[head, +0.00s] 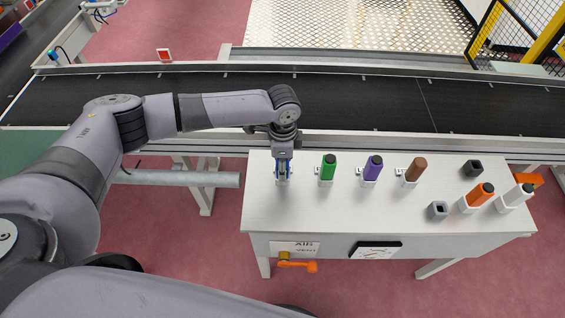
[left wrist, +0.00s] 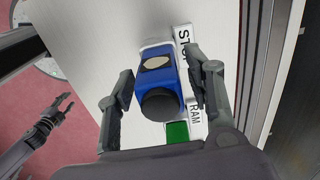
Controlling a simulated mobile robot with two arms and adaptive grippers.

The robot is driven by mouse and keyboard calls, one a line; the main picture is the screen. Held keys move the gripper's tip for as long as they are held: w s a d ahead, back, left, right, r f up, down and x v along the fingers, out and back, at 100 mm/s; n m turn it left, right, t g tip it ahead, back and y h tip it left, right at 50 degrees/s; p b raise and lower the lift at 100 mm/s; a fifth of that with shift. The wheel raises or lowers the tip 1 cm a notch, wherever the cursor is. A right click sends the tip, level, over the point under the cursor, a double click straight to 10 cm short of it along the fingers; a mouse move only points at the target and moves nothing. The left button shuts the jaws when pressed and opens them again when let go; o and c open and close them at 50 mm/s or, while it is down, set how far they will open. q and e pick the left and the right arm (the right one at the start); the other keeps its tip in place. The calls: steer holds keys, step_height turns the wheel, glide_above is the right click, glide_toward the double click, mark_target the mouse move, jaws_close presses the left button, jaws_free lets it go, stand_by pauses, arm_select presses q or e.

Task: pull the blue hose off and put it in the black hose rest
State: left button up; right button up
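The blue hose (head: 283,175) stands in a white holder at the left end of the white table, below my left gripper (head: 283,163). In the left wrist view, the blue hose (left wrist: 160,77) with its black round end lies between the two fingers of my left gripper (left wrist: 160,95). The fingers are on either side of it, with a small gap showing. The black hose rest (head: 472,168), a small square socket, sits empty at the table's back right. My right gripper (left wrist: 60,108) shows at the left of the left wrist view, its fingers apart and empty.
Green (head: 328,167), purple (head: 373,168) and brown (head: 415,170) hoses stand in a row on the white table (head: 330,215). A grey rest (head: 437,210), orange hose (head: 482,195) and white hose (head: 515,195) are at right. A conveyor (head: 370,100) runs behind.

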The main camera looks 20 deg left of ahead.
arm_select(q)
jaws_close()
stand_by(0.8)
steer(key=shift+r+p, duration=0.65)
steer(key=shift+p, duration=0.25)
stand_by(0.6)
steer(key=shift+c, duration=2.4)
jaws_free()
jaws_close()
steer(key=shift+r, duration=0.1)
steer(key=shift+r+p, duration=1.05)
steer(key=shift+p, duration=0.2)
